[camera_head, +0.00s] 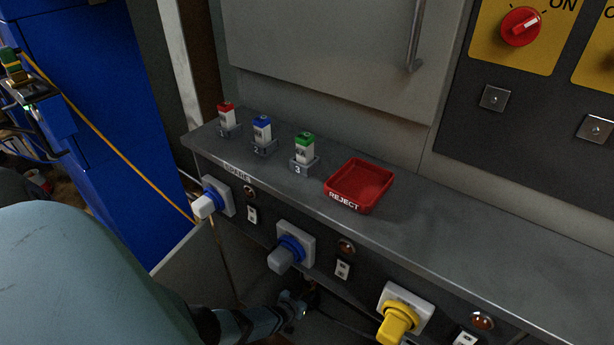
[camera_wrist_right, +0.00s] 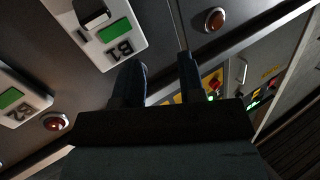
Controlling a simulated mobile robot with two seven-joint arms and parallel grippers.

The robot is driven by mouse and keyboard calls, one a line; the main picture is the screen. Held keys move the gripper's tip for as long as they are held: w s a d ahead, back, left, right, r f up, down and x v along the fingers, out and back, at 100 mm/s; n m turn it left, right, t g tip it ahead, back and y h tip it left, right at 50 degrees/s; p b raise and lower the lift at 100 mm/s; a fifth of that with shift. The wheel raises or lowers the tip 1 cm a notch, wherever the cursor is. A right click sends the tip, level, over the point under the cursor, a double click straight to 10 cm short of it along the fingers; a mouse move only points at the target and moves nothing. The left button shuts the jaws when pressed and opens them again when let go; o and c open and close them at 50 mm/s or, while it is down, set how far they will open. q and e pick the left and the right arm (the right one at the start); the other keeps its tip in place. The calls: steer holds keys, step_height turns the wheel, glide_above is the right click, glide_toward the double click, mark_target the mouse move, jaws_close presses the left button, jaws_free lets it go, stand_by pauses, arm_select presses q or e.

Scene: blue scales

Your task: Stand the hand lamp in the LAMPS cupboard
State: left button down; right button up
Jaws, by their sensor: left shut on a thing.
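My left gripper (camera_head: 300,302) reaches in from the left, below the front of the grey bench, into a dark space. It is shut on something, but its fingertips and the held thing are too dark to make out. I cannot clearly see the hand lamp. No LAMPS label is readable. A pale grey panel (camera_head: 188,268), perhaps an open cupboard door, stands beside the dark space, partly behind my arm. My right gripper (camera_wrist_right: 162,62) shows in the right wrist view with its two dark fingers apart and nothing between them.
The bench (camera_head: 440,240) carries red (camera_head: 227,117), blue (camera_head: 262,132) and green (camera_head: 304,149) topped blocks in numbered holders, and a red REJECT tray (camera_head: 360,184). Blue (camera_head: 288,251) and yellow (camera_head: 398,318) plugs jut from its front. A blue cabinet (camera_head: 110,110) stands left.

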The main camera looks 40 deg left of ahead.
arm_select(q)
steer(key=shift+f, duration=0.1)
steer(key=c, duration=0.7)
jaws_free()
steer(key=shift+c, duration=0.2)
arm_select(e)
steer(key=shift+d+r, duration=0.1)
steer(key=shift+r, duration=0.05)
arm_select(q)
steer(key=shift+r, duration=0.2)
steer(key=p+v, duration=0.3)
steer(key=v, duration=0.1)
steer(key=shift+s+r, duration=0.1)
steer(key=shift+r, duration=0.15)
steer(key=p+v, duration=0.3)
steer(key=v, duration=0.4)
steer(key=shift+s+p, duration=0.35)
steer(key=shift+p, duration=0.05)
arm_select(e)
step_height(320, 180, up, 8)
steer(key=m+t, duration=0.1)
steer(key=t, duration=0.2)
steer(key=shift+s+d+r, duration=0.15)
steer(key=shift+s, duration=0.2)
arm_select(q)
steer(key=shift+f, duration=0.15)
